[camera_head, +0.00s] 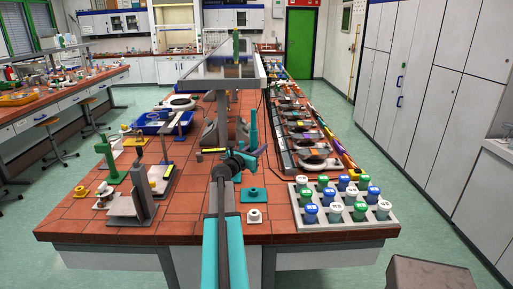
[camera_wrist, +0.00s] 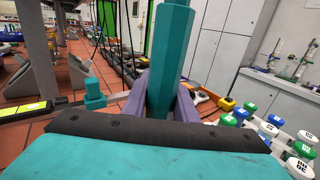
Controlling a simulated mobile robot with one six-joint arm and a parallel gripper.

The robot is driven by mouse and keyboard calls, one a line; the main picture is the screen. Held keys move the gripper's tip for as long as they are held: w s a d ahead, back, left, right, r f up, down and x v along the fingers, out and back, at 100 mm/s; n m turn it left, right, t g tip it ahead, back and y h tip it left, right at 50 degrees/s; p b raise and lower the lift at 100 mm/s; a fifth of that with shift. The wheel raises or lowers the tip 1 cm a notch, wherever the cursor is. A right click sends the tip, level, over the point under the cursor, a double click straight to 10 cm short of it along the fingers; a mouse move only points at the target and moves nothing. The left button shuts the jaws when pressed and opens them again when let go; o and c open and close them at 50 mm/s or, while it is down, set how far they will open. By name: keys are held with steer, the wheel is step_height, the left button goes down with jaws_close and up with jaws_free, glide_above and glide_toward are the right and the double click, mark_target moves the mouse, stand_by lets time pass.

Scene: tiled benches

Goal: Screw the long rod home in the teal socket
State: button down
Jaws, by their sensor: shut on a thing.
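The long teal rod (camera_head: 253,128) stands upright in my gripper (camera_head: 252,160), above the bench in the head view. In the wrist view the rod (camera_wrist: 170,55) rises between the two purple fingers of my gripper (camera_wrist: 161,105), which are shut on it. Its lower end is hidden there by the dark-edged teal wrist part. The teal socket (camera_head: 253,195) is a short collar on a flat base, on the red tiles below and in front of the gripper. In the head view the rod looks clear of the socket; its exact alignment cannot be told.
A small white socket (camera_head: 254,215) stands just in front of the teal one. A rack (camera_head: 345,232) of capped jars fills the front right. Grey stands (camera_head: 144,195) and a yellow socket (camera_head: 81,191) are at left. A raised shelf (camera_head: 222,72) hangs beyond. Tiles left of my arm are fairly clear.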

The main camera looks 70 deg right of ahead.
steer(key=shift+w+a, duration=0.1)
steer(key=shift+a, duration=0.05)
step_height(320, 180, down, 6)
steer(key=b, duration=0.4)
steer(key=shift+r, duration=0.25)
stand_by(0.6)
stand_by(0.4)
steer(key=shift+f+b, duration=1.35)
steer(key=shift+f, duration=0.55)
stand_by(2.5)
steer(key=c, duration=2)
jaws_free()
jaws_close()
steer(key=shift+m+g, duration=0.3)
steer(key=shift+g, duration=0.2)
